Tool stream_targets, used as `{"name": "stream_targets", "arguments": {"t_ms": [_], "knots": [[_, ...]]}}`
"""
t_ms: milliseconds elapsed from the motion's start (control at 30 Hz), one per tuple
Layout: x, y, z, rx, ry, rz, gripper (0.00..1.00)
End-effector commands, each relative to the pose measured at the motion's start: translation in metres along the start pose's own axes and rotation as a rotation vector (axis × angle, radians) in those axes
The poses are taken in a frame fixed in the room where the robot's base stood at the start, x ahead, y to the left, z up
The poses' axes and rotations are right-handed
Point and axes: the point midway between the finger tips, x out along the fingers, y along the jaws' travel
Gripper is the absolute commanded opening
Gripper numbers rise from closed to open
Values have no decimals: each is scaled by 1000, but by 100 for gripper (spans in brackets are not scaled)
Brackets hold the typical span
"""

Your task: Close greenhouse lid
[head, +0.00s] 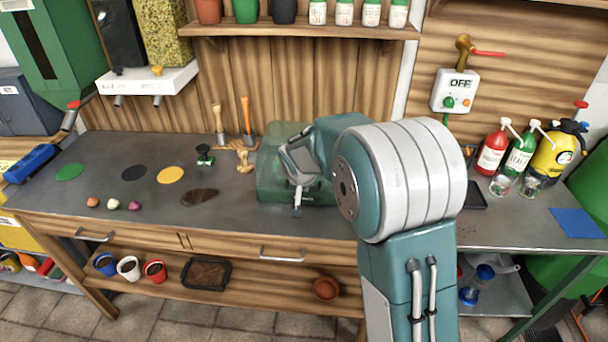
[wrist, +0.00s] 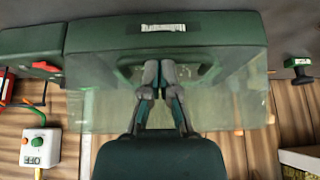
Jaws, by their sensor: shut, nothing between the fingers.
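The greenhouse is a small dark green box (head: 268,190) on the workbench, partly hidden behind my arm. Its see-through green lid (head: 277,142) shows above and behind the base, seemingly raised; I cannot tell its exact angle. The upside-down wrist view shows the green base (wrist: 225,28) with a white label and the clear lid (wrist: 95,105) across the middle. My gripper (wrist: 158,66) is shut and empty, its fingertips in front of the lid near the base's edge. Contact cannot be told.
Hand tools on a wooden stand (head: 236,145) and a small dark green stamp-like item (head: 205,155) are left of the greenhouse. A dark tray (head: 475,195) and spray bottles (head: 520,152) stand right. A wall switch box (head: 456,91) reads OFF. The bench front is mostly clear.

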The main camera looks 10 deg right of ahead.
Motion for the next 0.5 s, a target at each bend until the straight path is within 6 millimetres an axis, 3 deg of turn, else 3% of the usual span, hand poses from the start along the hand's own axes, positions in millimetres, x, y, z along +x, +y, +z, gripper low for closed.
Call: {"name": "stream_targets", "arguments": {"t_ms": [500], "knots": [[9, 0, 8, 0, -9, 2, 0]]}}
